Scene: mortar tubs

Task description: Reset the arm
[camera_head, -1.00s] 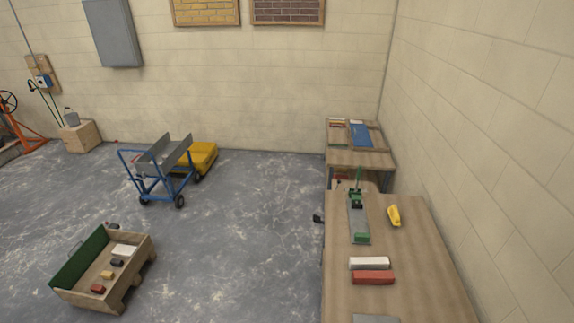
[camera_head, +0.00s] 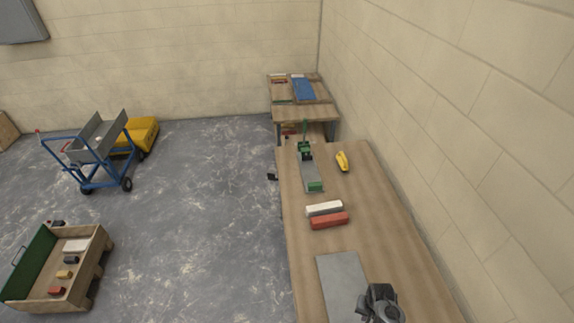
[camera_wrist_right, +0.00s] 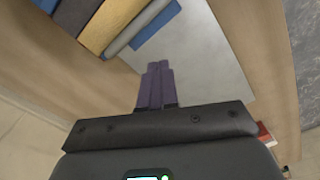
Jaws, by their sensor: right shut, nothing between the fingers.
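My right gripper (camera_head: 368,310) shows at the bottom of the head view, over the right part of the long wooden workbench (camera_head: 370,245), next to a grey plate (camera_head: 340,284). In the right wrist view its purple fingers (camera_wrist_right: 157,84) are together with nothing between them, and they point over the grey plate (camera_wrist_right: 205,50). Whether they touch the plate is hard to tell. My left gripper is not in view.
A red brick (camera_head: 329,220) and a white one (camera_head: 323,208) lie on the bench beyond the plate. A green-handled tool (camera_head: 310,170) and a yellow item (camera_head: 342,161) lie farther back. Blue (camera_wrist_right: 157,22) and yellow (camera_wrist_right: 112,20) pieces lie near the fingers. Open floor (camera_head: 190,220) is left.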

